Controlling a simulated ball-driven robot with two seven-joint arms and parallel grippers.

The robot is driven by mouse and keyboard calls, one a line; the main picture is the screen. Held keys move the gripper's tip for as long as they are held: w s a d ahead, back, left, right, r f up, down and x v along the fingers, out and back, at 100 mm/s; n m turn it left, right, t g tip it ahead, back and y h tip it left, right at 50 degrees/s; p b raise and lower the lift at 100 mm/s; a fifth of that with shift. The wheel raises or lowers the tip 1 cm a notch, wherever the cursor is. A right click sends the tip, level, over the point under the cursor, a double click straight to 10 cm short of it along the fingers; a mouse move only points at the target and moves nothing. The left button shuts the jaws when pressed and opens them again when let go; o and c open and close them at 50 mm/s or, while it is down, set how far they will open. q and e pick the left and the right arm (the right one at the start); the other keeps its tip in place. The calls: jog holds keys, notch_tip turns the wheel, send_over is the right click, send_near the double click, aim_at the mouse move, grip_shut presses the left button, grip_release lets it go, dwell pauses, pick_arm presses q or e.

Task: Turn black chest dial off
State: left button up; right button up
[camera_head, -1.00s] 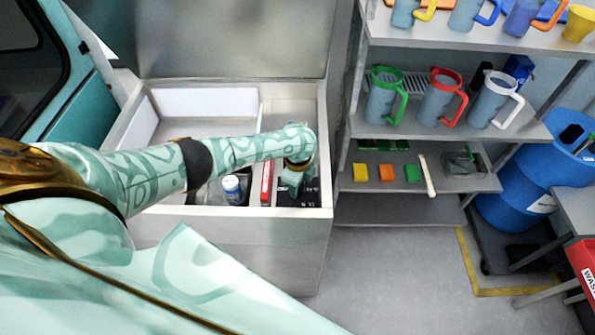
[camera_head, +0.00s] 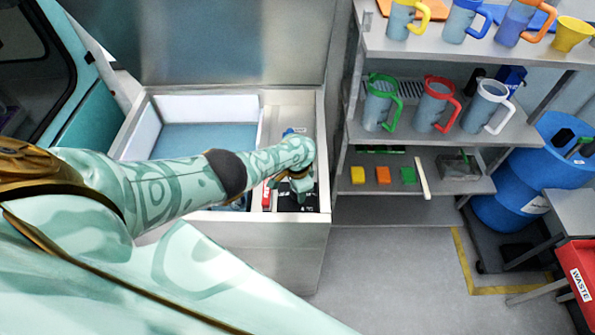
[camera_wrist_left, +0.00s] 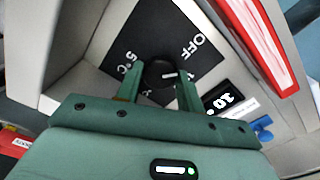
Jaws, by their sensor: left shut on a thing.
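The black dial (camera_wrist_left: 159,75) sits on a black panel (camera_wrist_left: 165,28) inside the chest, marked OFF at upper right and 5°C at left in the left wrist view. A white mark on the dial points to the picture's right, below the OFF lettering. My left gripper (camera_wrist_left: 158,77) is shut on the dial, one green finger on each side. In the head view my left gripper (camera_head: 293,184) reaches down into the right compartment of the open chest (camera_head: 271,225); the dial is hidden there. My right gripper is not in view.
A red object (camera_head: 266,195) lies beside the panel, close to my gripper. A small display (camera_wrist_left: 228,99) reads 10. Shelves (camera_head: 430,182) with pitchers and colored blocks stand right of the chest, with a blue barrel (camera_head: 540,180) beyond. Clear floor lies in front of the shelves.

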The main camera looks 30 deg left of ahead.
pick_arm(q)
jog(key=shift+n, duration=1.7)
jog(key=o, duration=1)
jog(key=shift+r+p, duration=0.1)
jog(key=shift+p, duration=0.25)
notch_tip(320, 180, up, 16)
jog(key=p, duration=1.4)
jog(key=shift+r, duration=0.1)
